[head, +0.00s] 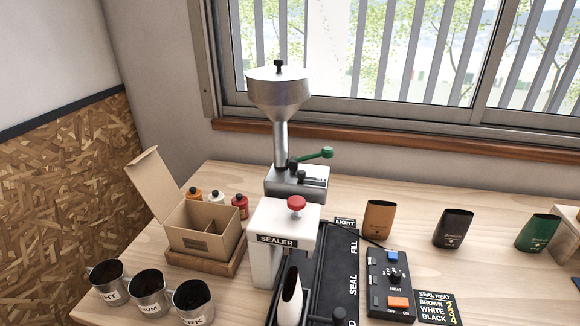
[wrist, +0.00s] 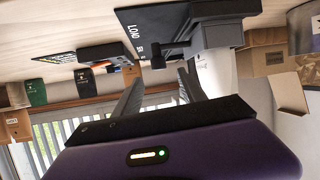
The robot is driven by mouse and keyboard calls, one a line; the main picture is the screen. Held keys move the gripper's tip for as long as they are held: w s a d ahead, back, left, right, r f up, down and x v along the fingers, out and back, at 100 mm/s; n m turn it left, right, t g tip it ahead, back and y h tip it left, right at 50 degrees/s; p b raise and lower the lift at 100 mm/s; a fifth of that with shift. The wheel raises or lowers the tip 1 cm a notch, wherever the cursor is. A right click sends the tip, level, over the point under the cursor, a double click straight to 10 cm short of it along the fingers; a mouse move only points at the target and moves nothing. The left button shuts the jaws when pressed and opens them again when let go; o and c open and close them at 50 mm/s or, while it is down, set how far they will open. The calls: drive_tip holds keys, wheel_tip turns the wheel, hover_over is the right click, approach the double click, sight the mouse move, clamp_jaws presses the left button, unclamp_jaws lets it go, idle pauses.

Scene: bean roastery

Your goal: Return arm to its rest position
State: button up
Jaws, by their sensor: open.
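My gripper (wrist: 158,82) shows in the wrist view, with two grey fingers spread apart and nothing between them. The wrist picture is turned over, with the table along its top. The black sealer base, with the word LOAD on it, is above the fingers there. The gripper is not clearly seen in the head view. A white rounded part with a dark face (head: 291,302) rises at the bottom middle there; I cannot tell whether it is mine. The white sealer (head: 283,243) with a red knob stands behind it.
A steel funnel machine (head: 278,92) with a green lever stands behind the sealer. An open carton (head: 203,241) and several cups (head: 149,290) are left. The heat control box (head: 391,283) and brown (head: 379,219), black (head: 453,228) and green (head: 537,232) pouches are right.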

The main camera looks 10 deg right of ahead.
drive_tip(key=s+a+r+n+t+y, duration=0.3)
drive_tip(key=s+r+y, duration=0.1)
drive_tip(key=s+d, duration=0.5)
drive_tip(key=s, duration=0.6)
drive_tip(key=s+d+m+g+h, duration=0.1)
drive_tip(key=s+d, duration=0.4)
drive_tip(key=s, duration=0.5)
drive_tip(key=shift+s+f+m+g+h, duration=0.3)
drive_tip(key=shift+s+f, duration=0.1)
drive_tip(key=shift+c, duration=0.2)
idle(1.0)
